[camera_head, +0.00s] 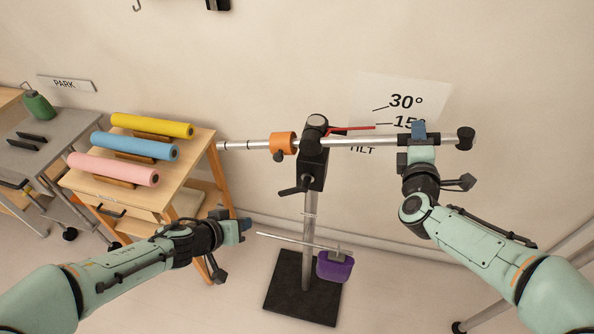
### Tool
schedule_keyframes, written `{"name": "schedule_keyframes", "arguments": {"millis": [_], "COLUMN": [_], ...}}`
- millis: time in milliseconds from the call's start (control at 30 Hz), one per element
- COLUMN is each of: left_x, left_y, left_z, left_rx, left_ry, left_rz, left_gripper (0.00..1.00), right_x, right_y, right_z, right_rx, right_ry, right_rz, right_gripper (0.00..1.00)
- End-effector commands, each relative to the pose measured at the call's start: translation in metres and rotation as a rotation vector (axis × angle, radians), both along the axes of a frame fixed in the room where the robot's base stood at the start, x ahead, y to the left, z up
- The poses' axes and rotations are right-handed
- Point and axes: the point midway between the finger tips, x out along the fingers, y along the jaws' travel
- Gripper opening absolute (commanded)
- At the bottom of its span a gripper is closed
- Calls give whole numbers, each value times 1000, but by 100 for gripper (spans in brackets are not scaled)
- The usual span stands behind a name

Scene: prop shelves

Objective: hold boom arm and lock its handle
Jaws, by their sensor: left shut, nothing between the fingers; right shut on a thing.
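The boom arm (362,142) is a silver bar lying nearly level across a black clamp head (316,160) on a stand. It has an orange collar (283,144) left of the head and a black end cap (465,138) at right. My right gripper (418,133) is shut on the bar, between the head and the end cap. A black handle (293,190) sticks out low on the left of the clamp head. A red pointer (350,128) lies beside the head. My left gripper (246,226) is shut and empty, below and left of the handle, apart from the stand.
A wooden cart (150,195) with yellow, blue and pink rolls stands left. A tilt scale card (405,105) is on the wall behind.

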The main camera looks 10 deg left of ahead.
Motion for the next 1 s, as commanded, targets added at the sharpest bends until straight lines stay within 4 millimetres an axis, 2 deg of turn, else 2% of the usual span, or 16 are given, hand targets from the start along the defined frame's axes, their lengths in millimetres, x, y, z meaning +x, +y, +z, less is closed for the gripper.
{"name": "schedule_keyframes", "arguments": {"millis": [133,167,233,267,567,1000], "left_x": [0,0,0,0,-1,-13], "left_y": [0,0,0,0,0,0], "left_z": [0,0,0,0,-1,-21], "left_rx": [0,0,0,0,0,0], "left_ry": [0,0,0,0,1,25], "left_rz": [0,0,0,0,0,0], "left_gripper": [0,0,0,0,0,0], "right_x": [0,0,0,0,-2,-44], "right_y": [-1,-1,0,0,0,0], "right_z": [2,2,1,1,0,-1], "right_rx": [0,0,0,0,0,0], "right_ry": [-3,-3,-3,-3,-1,0], "right_rz": [-1,-1,-1,-1,-1,1], "right_gripper": [6,42,65,69,69,69]}}
